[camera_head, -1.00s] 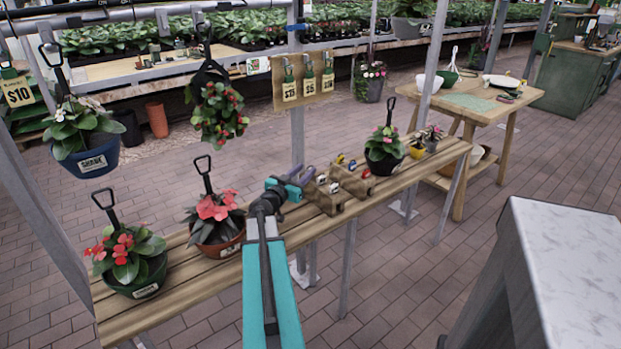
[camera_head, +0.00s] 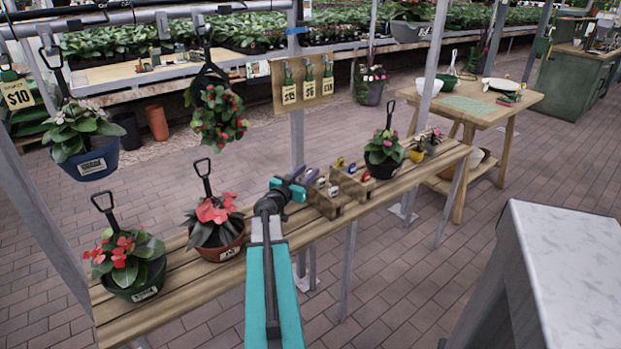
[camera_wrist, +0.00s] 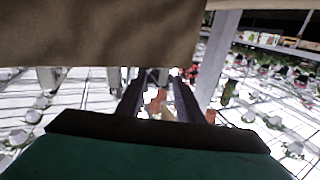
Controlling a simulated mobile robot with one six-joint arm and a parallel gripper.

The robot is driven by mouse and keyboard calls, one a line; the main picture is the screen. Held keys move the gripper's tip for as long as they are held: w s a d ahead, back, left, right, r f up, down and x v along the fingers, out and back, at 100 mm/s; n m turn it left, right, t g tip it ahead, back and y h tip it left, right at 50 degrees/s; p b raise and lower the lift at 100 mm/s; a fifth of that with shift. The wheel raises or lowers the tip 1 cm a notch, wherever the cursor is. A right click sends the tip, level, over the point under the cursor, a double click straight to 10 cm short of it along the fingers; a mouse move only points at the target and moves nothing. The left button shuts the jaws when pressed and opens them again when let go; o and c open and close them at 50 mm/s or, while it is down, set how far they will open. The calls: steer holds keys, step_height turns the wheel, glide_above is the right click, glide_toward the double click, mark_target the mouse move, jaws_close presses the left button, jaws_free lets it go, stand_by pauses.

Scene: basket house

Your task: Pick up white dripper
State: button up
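My gripper (camera_head: 302,177) is over the slatted wooden bench (camera_head: 180,295), at the left end of the small wooden holders (camera_head: 325,206). Its two fingers are apart and nothing shows between them. The wrist view also shows the two dark fingers (camera_wrist: 158,100) apart. Small coloured items (camera_head: 334,190) sit in the holders, some with white, red or yellow parts. They are too small for me to tell which is the white dripper. In the wrist view a large tan surface (camera_wrist: 110,38) fills the top and hides what lies behind it.
Potted plants stand on the bench to the left (camera_head: 217,230) and right (camera_head: 383,155) of the holders. A basket (camera_head: 213,113) hangs behind. A metal post (camera_head: 298,100) rises close behind my gripper. A pale-topped counter (camera_head: 570,265) is at the lower right.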

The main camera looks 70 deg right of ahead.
steer(key=shift+d, duration=0.1)
steer(key=shift+s+d+f, duration=0.15)
steer(key=shift+s+d, duration=0.05)
steer(key=shift+d, duration=0.55)
steer(key=shift+s+d+f, duration=0.15)
steer(key=shift+s+d, duration=0.05)
steer(key=shift+d, duration=0.5)
steer(key=shift+s+d, duration=0.2)
steer(key=shift+d, duration=0.8)
jaws_close()
